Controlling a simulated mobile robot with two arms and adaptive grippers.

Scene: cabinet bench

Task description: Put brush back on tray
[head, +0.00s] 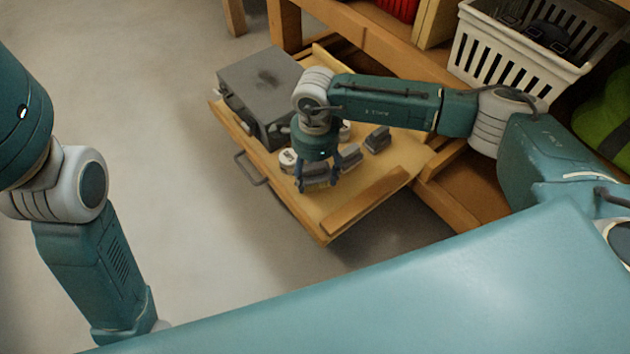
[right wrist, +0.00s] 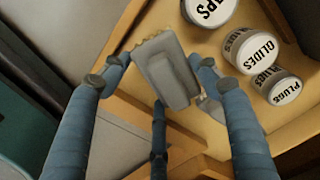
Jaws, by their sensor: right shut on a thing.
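The wooden pull-out tray (head: 384,180) is open in the head view. My right gripper (head: 318,186) is over its near left part, fingers pointing down. In the right wrist view my right gripper (right wrist: 160,75) is shut on the brush (right wrist: 168,72), a grey block with a ragged edge, held between the blue fingers. In the head view the brush (head: 317,183) is partly hidden by the fingers. I cannot tell whether it touches the tray. My left arm shows at the left, but its gripper is out of view.
A grey metal box (head: 262,85) sits on the tray's far left part. Labelled round tins, including one marked GLIDES (right wrist: 250,50), stand close to my right gripper. A dark grey block (head: 377,138) lies to the right. A white basket (head: 515,55) stands on the shelf behind.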

